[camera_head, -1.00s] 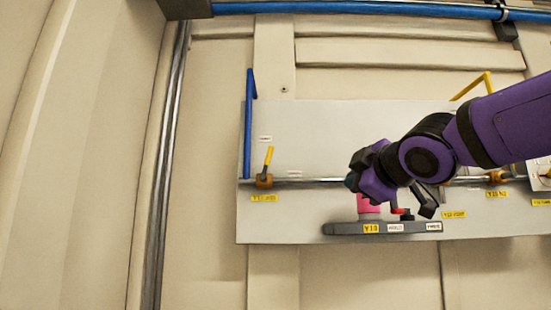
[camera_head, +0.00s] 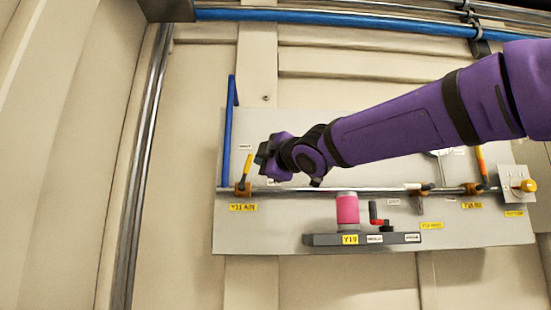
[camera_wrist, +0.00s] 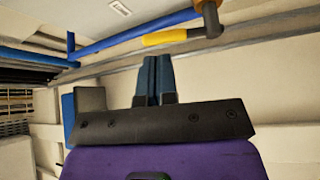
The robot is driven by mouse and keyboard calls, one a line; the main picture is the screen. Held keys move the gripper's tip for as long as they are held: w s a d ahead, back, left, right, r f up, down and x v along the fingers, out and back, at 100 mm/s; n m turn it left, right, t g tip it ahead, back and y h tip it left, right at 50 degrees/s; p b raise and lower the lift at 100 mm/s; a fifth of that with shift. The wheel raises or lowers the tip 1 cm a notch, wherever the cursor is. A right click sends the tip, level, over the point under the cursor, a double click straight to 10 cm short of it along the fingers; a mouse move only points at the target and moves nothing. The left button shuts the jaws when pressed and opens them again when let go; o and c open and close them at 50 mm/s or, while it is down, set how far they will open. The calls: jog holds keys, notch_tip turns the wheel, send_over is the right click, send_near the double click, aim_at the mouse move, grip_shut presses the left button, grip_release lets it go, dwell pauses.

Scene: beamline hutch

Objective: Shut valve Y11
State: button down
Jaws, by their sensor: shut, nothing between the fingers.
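Valve Y11 (camera_head: 243,188) is a brass body on the horizontal pipe at the left of the panel. Its yellow lever (camera_head: 249,165) points up and slightly right, across the pipe. A yellow label (camera_head: 243,207) sits below it. My gripper (camera_head: 262,156) is just right of the lever in the head view; whether they touch cannot be told. In the wrist view, my dark fingers (camera_wrist: 153,78) are together and empty. The yellow lever (camera_wrist: 166,37) and brass body (camera_wrist: 210,18) show beyond the fingertips, with a visible gap.
A blue pipe (camera_head: 228,130) rises left of the valve. Below right are a pink cylinder (camera_head: 347,209) and a red handle (camera_head: 374,212) above a grey bar (camera_head: 322,240) labelled Y19. Another valve with an orange lever (camera_head: 482,160) is farther right. The panel's lower left is clear.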

aim_at(249, 158)
jog(key=shift+x, duration=1.9)
jog(key=shift+a+r, duration=0.1)
jog(key=shift+r, duration=0.05)
jog(key=shift+a+r, duration=0.3)
jog(key=shift+a, duration=0.45)
